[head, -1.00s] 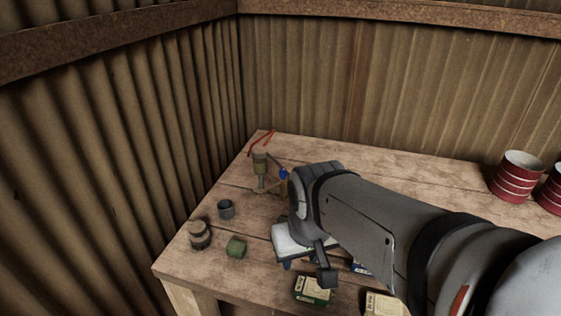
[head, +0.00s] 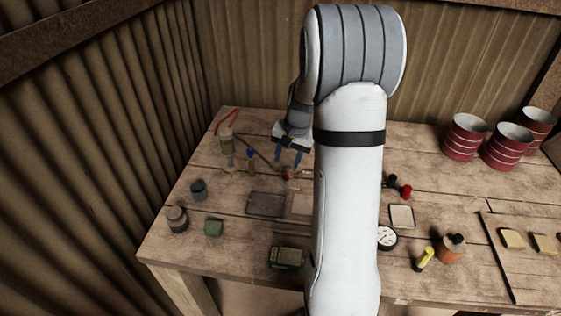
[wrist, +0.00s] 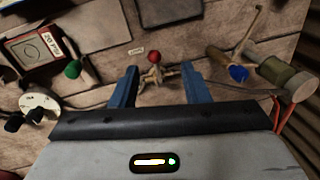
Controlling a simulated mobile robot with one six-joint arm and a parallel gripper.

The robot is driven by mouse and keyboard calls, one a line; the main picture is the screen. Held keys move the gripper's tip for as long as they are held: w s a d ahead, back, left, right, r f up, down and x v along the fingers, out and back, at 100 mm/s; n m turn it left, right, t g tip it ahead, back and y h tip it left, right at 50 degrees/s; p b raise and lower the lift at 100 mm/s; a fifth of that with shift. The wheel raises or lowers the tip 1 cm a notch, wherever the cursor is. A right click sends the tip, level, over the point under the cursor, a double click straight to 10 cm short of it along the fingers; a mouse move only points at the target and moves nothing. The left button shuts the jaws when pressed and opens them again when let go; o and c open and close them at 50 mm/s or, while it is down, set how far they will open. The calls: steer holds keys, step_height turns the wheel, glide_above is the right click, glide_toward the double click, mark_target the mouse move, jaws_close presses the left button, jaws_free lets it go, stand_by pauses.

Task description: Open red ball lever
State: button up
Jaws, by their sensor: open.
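The red ball (head: 286,176) tops a small brass-coloured lever fitting on the table. In the wrist view the red ball (wrist: 155,57) shows just beyond the fingertips, centred between them, with its brass fitting (wrist: 153,76) below it in the picture. My gripper (head: 288,160) is open and points down at the back of the table, close to the ball. Its two blue fingers (wrist: 160,80) stand apart with nothing held between them. No finger visibly touches the ball or lever. In the head view my arm hides part of the table to the right.
In the wrist view a green ball (wrist: 72,69) sits by a red-framed box. A dark plate (head: 266,205) lies in front. Red cans (head: 463,137) stand at the back right.

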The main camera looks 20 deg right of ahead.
mark_target(287, 174)
steer(key=shift+m, duration=0.4)
steer(key=f, duration=0.3)
steer(key=w+f+p, duration=0.1)
steer(key=f, duration=0.2)
steer(key=w+d+f, duration=0.1)
steer(key=f, duration=0.2)
steer(key=shift+w+f+p, duration=0.1)
steer(key=shift+w+p, duration=0.1)
steer(key=shift+p, duration=0.15)
steer(key=shift+c, duration=0.3)
jaws_close()
